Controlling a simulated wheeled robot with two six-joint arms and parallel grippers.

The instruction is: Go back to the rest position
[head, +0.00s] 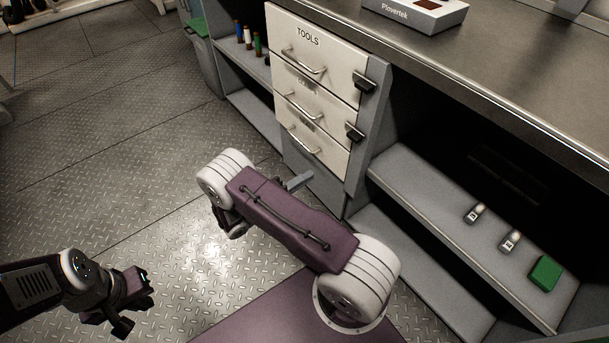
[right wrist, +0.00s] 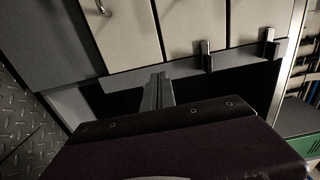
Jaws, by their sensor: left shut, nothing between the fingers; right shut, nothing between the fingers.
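My left gripper (head: 122,325) is at the lower left of the head view, low over the floor and away from the furniture. Its fingers look shut and it holds nothing. My right arm reaches across the middle of the head view and hides most of its own hand. My right gripper (head: 299,181) shows only as a grey tip beside the drawer cabinet. In the right wrist view its grey fingers (right wrist: 158,92) are together and empty, in front of the cabinet. I cannot tell whether they touch it.
The white drawers (head: 315,55), the top one marked TOOLS, look shut, with handles and black latches. The grey worktop (head: 500,60) carries a Plovertek box (head: 415,12). A lower shelf (head: 430,190) holds two small items and a green block (head: 545,273). The floor at left is open.

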